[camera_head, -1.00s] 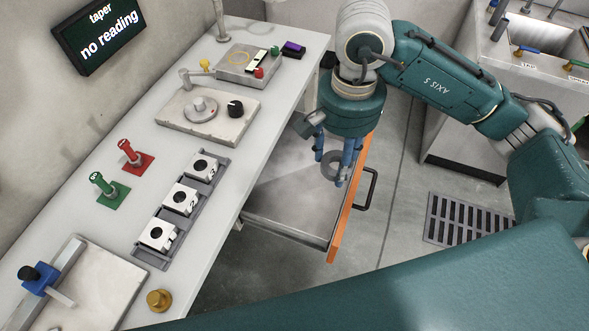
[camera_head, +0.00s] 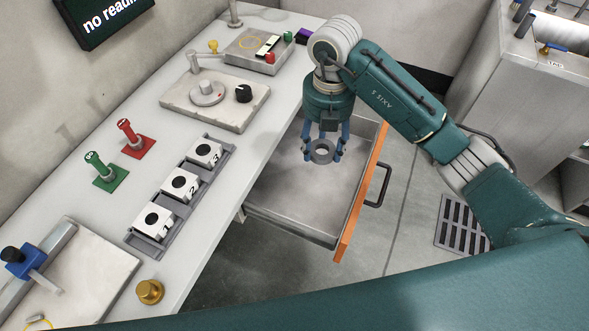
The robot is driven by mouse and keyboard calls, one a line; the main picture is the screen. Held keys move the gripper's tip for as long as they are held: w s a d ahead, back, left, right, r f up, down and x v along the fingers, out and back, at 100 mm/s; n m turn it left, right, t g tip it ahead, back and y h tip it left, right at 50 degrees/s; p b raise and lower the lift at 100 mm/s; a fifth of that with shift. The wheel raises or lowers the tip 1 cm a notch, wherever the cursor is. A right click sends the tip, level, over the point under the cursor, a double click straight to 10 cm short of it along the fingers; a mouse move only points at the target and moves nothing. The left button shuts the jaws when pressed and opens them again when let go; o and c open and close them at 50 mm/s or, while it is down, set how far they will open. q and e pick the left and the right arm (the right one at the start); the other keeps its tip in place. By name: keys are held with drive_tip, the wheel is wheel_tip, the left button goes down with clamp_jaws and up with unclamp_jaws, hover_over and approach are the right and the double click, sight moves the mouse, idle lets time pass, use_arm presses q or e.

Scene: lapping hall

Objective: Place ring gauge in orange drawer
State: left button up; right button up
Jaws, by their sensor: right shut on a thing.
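The ring gauge (camera_head: 322,158) is a grey metal ring with a hole through it. My right gripper (camera_head: 323,153) points down and is shut on the ring gauge, with its blue fingers on either side. The orange drawer (camera_head: 361,195) stands pulled out from under the bench, with an orange front, a black handle and a grey inside. The ring gauge shows over the inside of the drawer, toward its far end; I cannot tell whether it touches the floor of the drawer. My left gripper is not in view.
The bench (camera_head: 218,240) runs along the left. On it are a tray (camera_head: 192,200) with numbered blocks, a green plug (camera_head: 98,168), a red plug (camera_head: 132,138), a plate with a dial (camera_head: 208,95) and a brass knob (camera_head: 149,291). A floor grate (camera_head: 461,226) lies right of the drawer.

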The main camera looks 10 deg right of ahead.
sight(316, 196)
drive_tip(key=f+m, duration=0.1)
drive_tip(key=f, duration=0.6)
drive_tip(key=f+m, duration=0.1)
drive_tip(key=f, duration=1.3)
drive_tip(key=shift+w+f+m+b, duration=0.15)
drive_tip(key=shift+w+m+b, duration=0.05)
drive_tip(key=shift+m+b, duration=0.2)
drive_tip(key=shift+f, duration=0.1)
drive_tip(key=o, duration=1.2)
wheel_tip(316, 196, up, 12)
drive_tip(key=shift+r, duration=0.2)
